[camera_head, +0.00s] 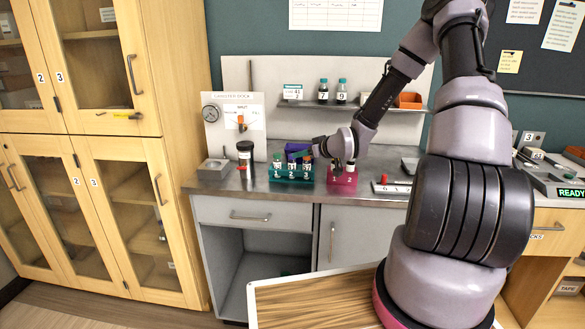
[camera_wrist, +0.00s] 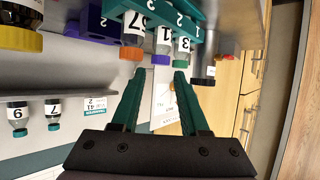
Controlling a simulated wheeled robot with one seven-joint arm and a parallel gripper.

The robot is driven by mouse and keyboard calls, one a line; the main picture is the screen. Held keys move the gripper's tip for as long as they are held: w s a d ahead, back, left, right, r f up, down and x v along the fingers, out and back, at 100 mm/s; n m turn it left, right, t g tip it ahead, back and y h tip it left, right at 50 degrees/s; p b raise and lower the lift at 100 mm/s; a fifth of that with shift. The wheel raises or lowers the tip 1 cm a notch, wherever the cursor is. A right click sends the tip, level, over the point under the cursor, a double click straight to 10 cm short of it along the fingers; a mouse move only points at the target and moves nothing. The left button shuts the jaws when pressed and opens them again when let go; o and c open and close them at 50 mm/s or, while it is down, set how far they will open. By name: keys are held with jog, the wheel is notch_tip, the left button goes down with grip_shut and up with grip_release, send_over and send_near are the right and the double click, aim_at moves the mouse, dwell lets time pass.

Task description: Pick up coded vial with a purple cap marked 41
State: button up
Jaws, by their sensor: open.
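The purple-capped vial (camera_wrist: 161,58) stands in the teal rack, with a white label partly hidden; only a "1" reads clearly. It sits between an orange-capped vial marked 57 (camera_wrist: 133,50) and a green-capped vial (camera_wrist: 183,45) whose label seems to read 31. The teal rack (camera_head: 291,180), with slots numbered 1 to 3, stands on the steel bench in the head view. My gripper (camera_wrist: 160,76) is open and empty. In the wrist view the purple cap appears just beyond the gap between its fingertips; I cannot tell the exact distance.
A magenta rack (camera_head: 342,186) holding a vial stands right of the teal one. A purple block (camera_head: 297,148) sits behind. A dark jar (camera_head: 245,153) stands left.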

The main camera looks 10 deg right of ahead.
aim_at(292, 166)
jog(key=x, duration=0.4)
jog(key=shift+w+a+f, duration=0.15)
jog(key=shift+w, duration=0.1)
jog(key=shift+c, duration=0.2)
grip_shut()
